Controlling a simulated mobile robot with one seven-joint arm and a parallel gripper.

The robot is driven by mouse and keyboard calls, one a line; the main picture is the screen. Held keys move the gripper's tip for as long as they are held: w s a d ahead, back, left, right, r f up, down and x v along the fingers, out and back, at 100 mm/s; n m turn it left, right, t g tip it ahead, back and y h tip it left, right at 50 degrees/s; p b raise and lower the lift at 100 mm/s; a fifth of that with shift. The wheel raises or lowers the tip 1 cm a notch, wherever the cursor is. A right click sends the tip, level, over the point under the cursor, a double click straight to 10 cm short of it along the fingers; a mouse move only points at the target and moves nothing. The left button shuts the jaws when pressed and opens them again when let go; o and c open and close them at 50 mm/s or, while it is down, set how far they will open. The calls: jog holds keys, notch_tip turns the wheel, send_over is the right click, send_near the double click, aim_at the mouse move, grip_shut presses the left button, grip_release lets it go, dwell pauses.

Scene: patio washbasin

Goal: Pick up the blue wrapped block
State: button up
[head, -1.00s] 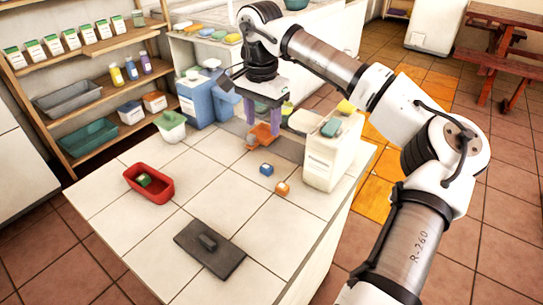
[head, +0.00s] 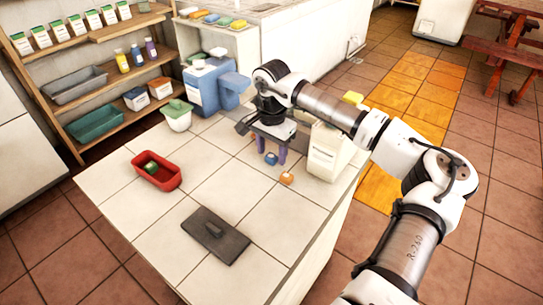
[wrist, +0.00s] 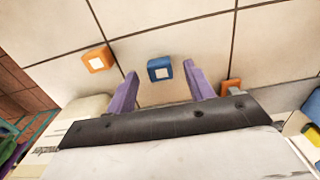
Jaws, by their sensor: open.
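The blue wrapped block (head: 271,158), a small cube with a pale label on top, sits on the tiled counter. It also shows in the wrist view (wrist: 160,69), between the two purple fingertips as seen from there and clear of both. My gripper (head: 271,150) is open and empty, with its fingers pointing down at the block. In the wrist view its fingertips (wrist: 162,74) are spread to either side. I cannot tell how far the tips are above the counter.
An orange block (head: 287,178) stands close to the blue one. A white container (head: 324,155) stands just right of my gripper. A dark slab (head: 228,246) lies in front. The counter between them is clear.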

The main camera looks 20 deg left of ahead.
jog(key=shift+f, duration=0.4)
jog(key=shift+c, duration=0.3)
jog(key=c, duration=1)
